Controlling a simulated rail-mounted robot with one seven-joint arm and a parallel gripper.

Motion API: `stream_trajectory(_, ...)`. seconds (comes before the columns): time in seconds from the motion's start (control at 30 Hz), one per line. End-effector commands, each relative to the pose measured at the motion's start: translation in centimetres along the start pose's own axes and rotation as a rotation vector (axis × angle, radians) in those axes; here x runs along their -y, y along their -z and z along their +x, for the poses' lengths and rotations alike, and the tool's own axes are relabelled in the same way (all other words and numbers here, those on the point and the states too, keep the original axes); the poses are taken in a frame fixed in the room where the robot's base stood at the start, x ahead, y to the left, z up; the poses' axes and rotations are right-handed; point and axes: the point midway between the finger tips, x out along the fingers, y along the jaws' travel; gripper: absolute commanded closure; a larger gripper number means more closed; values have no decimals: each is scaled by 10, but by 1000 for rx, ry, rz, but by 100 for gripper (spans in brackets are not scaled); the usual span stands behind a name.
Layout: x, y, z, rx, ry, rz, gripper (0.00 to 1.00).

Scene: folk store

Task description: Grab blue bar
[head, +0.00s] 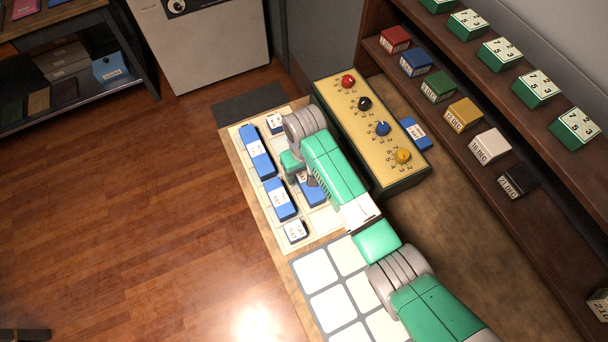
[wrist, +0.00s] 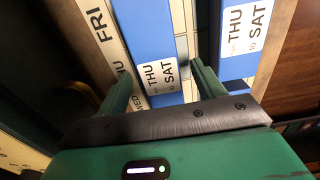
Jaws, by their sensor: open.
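Several blue bars with white labels lie on the pale board (head: 297,246) in the head view: a long one (head: 257,151), one (head: 279,199) below it, and one (head: 314,193) partly hidden by my gripper (head: 304,181). In the wrist view my gripper (wrist: 160,88) is open and empty. A blue bar (wrist: 143,30) labelled THU to SAT runs between the lines of its two fingers. A second blue bar (wrist: 238,60) with the same label is right of the right finger. I cannot tell the height of the fingertips above the bar.
A yellow-topped box (head: 362,130) with several knobs stands close right of my arm, with another blue block (head: 415,132) beyond it. Shelves (head: 455,85) with coloured boxes line the right. A white tile grid (head: 330,291) lies in front. The wooden floor (head: 130,200) at left is clear.

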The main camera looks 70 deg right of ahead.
Motion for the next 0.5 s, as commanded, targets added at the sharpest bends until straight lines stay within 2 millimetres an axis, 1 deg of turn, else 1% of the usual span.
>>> stream_trajectory(0.07,0,0,0,0,0,0,32)
stream_trajectory(0.1,0,0,0,0,0,0,40)
stream_trajectory(0.17,0,0,0,0,0,0,51)
stream_trajectory(0.3,0,0,-1,0,0,0,79)
stream_trajectory(0.33,0,0,-1,0,0,0,84)
stream_trajectory(0.5,0,0,-1,0,0,0,84)
